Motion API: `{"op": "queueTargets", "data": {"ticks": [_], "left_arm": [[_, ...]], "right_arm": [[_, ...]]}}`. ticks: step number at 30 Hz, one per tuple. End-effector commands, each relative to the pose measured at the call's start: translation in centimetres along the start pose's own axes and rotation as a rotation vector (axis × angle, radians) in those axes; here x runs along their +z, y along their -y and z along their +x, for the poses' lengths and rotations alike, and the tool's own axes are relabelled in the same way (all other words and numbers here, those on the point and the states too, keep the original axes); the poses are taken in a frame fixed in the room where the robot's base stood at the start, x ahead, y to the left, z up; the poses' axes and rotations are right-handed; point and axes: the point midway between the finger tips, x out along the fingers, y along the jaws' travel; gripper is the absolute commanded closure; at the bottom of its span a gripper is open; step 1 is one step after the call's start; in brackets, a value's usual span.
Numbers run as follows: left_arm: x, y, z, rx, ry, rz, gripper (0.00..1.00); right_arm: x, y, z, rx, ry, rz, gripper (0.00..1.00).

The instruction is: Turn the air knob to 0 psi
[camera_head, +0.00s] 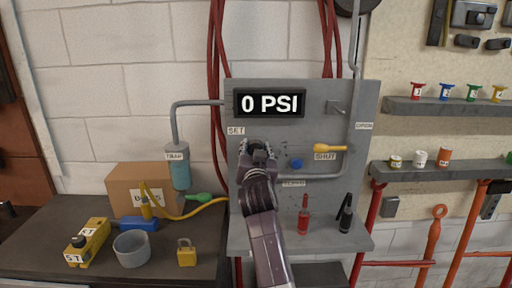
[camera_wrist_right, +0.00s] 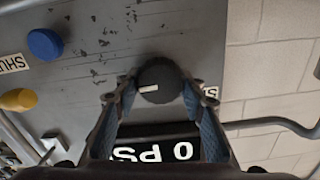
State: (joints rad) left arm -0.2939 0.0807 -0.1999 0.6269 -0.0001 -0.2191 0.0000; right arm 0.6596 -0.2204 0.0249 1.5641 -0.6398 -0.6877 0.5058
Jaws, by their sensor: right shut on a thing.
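The air knob (camera_wrist_right: 160,81) is a round black knob with a white mark, on the grey panel (camera_head: 360,100). My right gripper (camera_wrist_right: 160,88) is shut on it, one fingertip on each side. In the head view my right gripper (camera_head: 259,150) covers most of the knob, just below the SET label (camera_head: 236,131). The black display (camera_head: 270,103) above reads "0 PSI". It also shows upside down in the right wrist view (camera_wrist_right: 150,148). My left gripper is not in view.
A blue knob (camera_head: 297,164) and a yellow handle (camera_head: 330,148) by the SHUT label are right of my gripper. A red bottle (camera_head: 304,217) and a black tool (camera_head: 345,214) stand on the ledge below. A grey cup (camera_head: 131,249) and yellow padlock (camera_head: 186,253) are on the left bench.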

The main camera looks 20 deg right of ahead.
Motion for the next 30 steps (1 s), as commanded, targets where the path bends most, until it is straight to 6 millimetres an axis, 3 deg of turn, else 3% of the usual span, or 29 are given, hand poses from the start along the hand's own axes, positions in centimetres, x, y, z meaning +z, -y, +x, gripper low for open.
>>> {"op": "queueTargets", "data": {"ticks": [30], "left_arm": [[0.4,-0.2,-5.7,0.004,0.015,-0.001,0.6]], "right_arm": [[-0.1,0.3,0.1,0.001,0.002,-0.914,0.87]]}}
